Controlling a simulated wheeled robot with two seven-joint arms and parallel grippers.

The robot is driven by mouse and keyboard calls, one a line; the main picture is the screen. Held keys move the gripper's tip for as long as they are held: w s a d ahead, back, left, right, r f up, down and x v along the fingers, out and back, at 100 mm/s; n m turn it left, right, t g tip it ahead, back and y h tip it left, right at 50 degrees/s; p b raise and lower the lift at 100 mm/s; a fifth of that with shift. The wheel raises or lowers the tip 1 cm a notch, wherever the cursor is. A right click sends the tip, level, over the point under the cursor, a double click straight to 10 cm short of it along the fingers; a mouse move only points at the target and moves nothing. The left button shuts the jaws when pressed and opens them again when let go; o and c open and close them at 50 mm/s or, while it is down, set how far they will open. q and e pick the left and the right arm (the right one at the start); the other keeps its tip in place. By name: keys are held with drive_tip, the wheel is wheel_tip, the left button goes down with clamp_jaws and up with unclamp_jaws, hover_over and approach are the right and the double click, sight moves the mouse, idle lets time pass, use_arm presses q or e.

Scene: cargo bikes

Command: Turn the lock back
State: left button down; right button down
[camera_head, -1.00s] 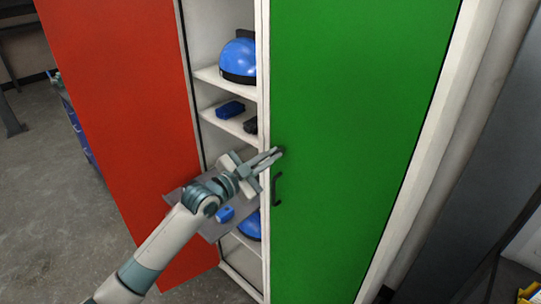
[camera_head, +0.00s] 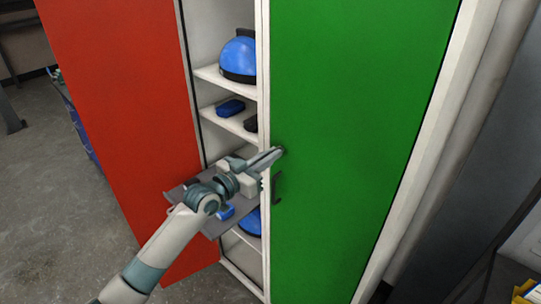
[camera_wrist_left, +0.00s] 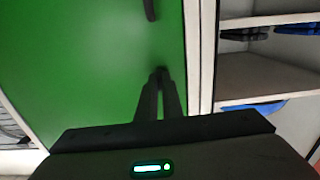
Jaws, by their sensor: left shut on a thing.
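A small dark lock (camera_head: 281,149) sits on the green door (camera_head: 350,140), near the door's left edge and above the black handle (camera_head: 276,188). My left gripper (camera_head: 277,152) reaches in from the left with its fingertips at the lock. In the left wrist view the fingers (camera_wrist_left: 160,72) are close together, shut on the lock, which they mostly hide. The handle shows at the top of that view (camera_wrist_left: 150,10). How far the lock is turned is too small to tell. My right gripper is not in view.
The red door (camera_head: 120,120) stands open on the left. Between the doors, open shelves (camera_head: 222,79) hold a blue helmet (camera_head: 238,58) and a blue item (camera_head: 231,107).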

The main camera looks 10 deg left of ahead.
use_arm(q)
drive_tip(key=c, duration=1.9)
unclamp_jaws()
drive_tip(key=shift+b+v, duration=3.15)
drive_tip(key=shift+v, duration=5.55)
drive_tip(key=shift+f, duration=0.15)
